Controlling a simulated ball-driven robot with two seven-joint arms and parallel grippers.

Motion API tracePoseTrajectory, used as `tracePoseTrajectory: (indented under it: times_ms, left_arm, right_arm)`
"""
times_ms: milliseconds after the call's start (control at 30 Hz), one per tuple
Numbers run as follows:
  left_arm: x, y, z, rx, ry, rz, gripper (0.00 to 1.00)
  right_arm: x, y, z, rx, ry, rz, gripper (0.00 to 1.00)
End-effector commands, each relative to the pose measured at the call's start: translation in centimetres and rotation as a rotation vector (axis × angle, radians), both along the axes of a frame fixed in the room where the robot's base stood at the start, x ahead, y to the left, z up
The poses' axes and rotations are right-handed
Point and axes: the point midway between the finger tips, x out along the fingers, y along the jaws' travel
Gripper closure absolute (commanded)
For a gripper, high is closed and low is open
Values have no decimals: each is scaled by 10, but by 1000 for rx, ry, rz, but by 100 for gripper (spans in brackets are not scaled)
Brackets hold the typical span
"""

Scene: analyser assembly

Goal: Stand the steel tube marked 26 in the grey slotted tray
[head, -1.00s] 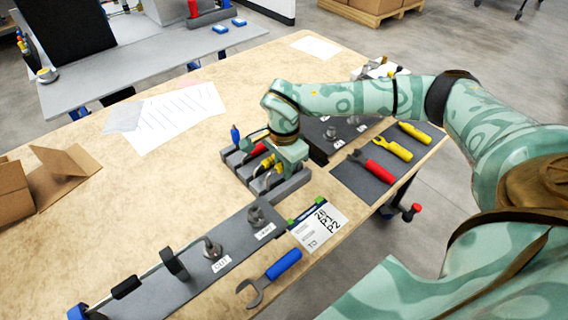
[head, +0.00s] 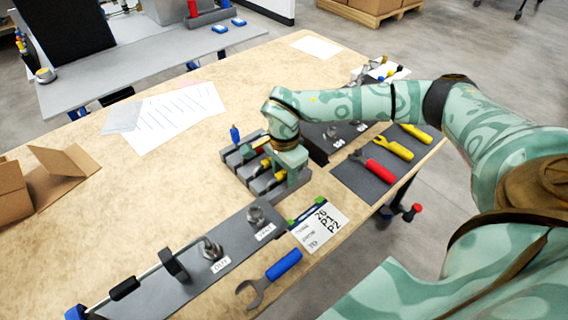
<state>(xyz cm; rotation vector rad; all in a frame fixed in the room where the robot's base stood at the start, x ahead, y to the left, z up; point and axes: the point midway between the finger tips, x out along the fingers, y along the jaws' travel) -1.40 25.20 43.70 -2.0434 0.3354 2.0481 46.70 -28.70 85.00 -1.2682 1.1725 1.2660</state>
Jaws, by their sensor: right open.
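The grey slotted tray (head: 296,188) stands near the middle of the table, with several coloured handles in its slots. My right gripper (head: 280,175) is low over the tray, open, its fingers among the yellow handles (head: 267,163); nothing is clearly held. Fingers and arm hide part of the slots. A thin steel tube (head: 150,271) with a black sleeve runs along the dark panel (head: 200,285) at the lower left, towards the fitting by the OUT label. I cannot read a 26 on it. My left gripper is out of view.
A blue-handled spanner (head: 283,264) and a printed card (head: 320,222) lie at the front edge. A dark mat (head: 350,183) with red and yellow tools is right of the tray. Papers (head: 175,115) and a cardboard box (head: 62,178) lie left; the table between is clear.

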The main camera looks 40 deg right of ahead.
Motion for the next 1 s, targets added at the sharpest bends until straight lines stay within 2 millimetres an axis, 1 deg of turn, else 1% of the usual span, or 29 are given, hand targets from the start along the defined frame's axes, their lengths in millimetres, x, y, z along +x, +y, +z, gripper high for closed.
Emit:
tracePoseTrajectory:
  times_ms: [67, 167, 267, 400, 500, 633, 700, 800, 1000]
  left_arm:
    - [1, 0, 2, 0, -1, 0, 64]
    - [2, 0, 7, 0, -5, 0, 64]
    - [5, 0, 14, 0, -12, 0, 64]
    - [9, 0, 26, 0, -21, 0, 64]
    - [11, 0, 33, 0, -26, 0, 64]
    - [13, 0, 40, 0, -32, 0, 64]
    - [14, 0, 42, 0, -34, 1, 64]
    - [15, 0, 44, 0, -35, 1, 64]
    - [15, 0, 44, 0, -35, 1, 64]
  right_arm:
    - [0, 0, 5, 0, -1, 0, 58]
    - [1, 0, 20, 0, -5, 0, 58]
    - [1, 0, 44, 0, -8, -1, 58]
    - [1, 0, 84, 0, -8, 0, 58]
    - [1, 0, 111, -1, -6, 0, 58]
    - [1, 0, 138, -1, -6, 1, 58]
    - [1, 0, 149, 0, -3, 0, 58]
    - [1, 0, 158, 0, -2, 0, 58]
    - [0, 0, 163, 0, 0, 0, 58]
